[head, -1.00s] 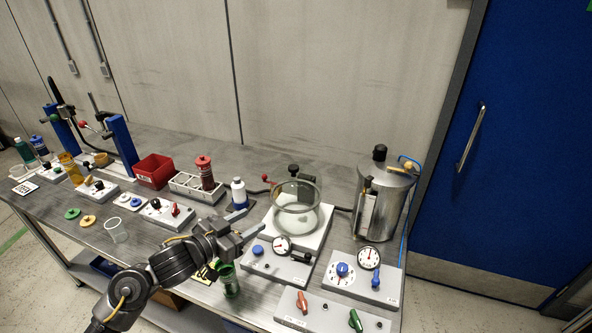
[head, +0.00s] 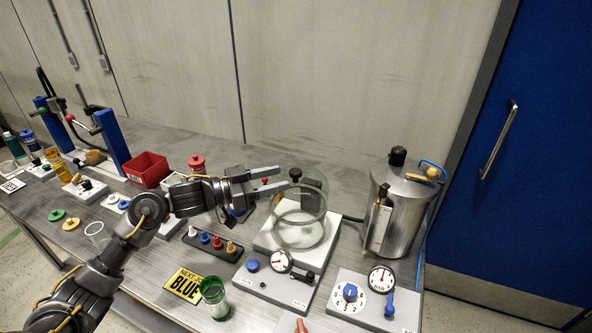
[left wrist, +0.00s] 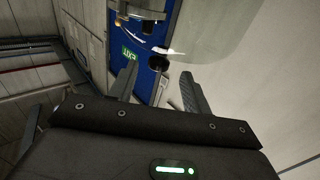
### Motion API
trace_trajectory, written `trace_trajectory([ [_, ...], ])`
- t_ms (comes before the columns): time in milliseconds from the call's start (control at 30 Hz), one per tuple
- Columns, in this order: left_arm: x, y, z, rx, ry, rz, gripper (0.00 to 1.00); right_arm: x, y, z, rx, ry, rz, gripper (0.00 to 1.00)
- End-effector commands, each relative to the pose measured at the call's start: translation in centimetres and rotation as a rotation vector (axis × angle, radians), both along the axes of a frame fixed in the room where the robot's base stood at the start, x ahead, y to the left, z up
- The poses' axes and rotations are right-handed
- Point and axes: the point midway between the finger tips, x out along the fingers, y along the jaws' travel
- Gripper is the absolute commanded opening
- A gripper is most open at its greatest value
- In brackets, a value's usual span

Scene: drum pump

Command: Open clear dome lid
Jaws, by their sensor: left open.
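The clear dome lid (head: 315,205) is see-through and stands over the white base (head: 267,236), right of the middle in the head view. Its round rim shows, but I cannot tell exactly how far it is tilted. My left gripper (head: 284,178) is open and empty, with its fingers pointing right at the upper left of the dome. I cannot tell whether a finger touches the glass. In the left wrist view the open fingers (left wrist: 158,72) show with nothing held between them, and a pale see-through surface fills the upper right. My right gripper is out of view.
A metal tank (head: 402,215) stands right of the dome. A gauge panel (head: 272,285) lies in front. A green cup (head: 214,298), a yellow sign (head: 185,285) and a row of colored pegs (head: 212,243) are below my left arm. A red bin (head: 147,169) is at left.

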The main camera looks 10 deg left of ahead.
Motion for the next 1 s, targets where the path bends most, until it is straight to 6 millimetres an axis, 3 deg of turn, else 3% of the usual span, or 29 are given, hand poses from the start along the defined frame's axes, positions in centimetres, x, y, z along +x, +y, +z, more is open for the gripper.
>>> trace_trajectory([
  [167,1.8,-2.7,0.3,-0.002,0.0,-0.001,0.49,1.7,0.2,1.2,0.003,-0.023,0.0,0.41],
  [300,2.7,-4.0,0.2,-0.002,0.0,-0.001,0.49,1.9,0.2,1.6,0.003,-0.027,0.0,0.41],
  [733,3.2,-4.8,0.0,0.001,-0.002,0.0,0.49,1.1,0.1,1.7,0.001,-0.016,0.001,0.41],
  [1000,3.2,-4.8,0.0,0.001,-0.002,0.0,0.13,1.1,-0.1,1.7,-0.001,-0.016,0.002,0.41],
])
